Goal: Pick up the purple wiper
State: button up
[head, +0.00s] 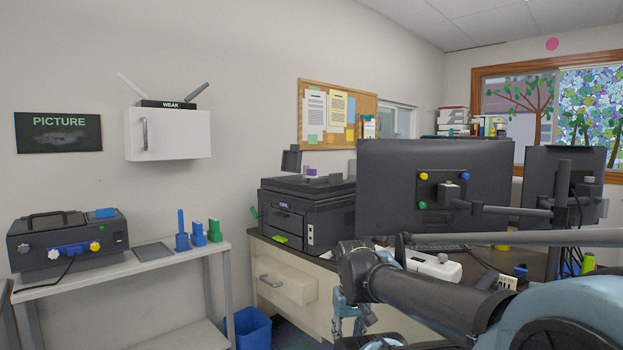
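A small purple piece (311,172) shows on top of the black printer (308,212), at the middle of the head view. It is too small to tell for certain whether it is the wiper. My arm crosses the lower right of the view, in front of the desk and well nearer than the printer. The fingertips of my gripper cannot be made out in this view, so I see nothing held.
The printer stands on a desk with a drawer (284,279). A large monitor (435,186) stands right of it. On the left, a grey side table (165,258) carries a black device (68,243) and blue and green items. A blue bin (250,328) stands between.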

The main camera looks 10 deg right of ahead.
aim_at(312, 174)
jog(key=i, duration=0.9)
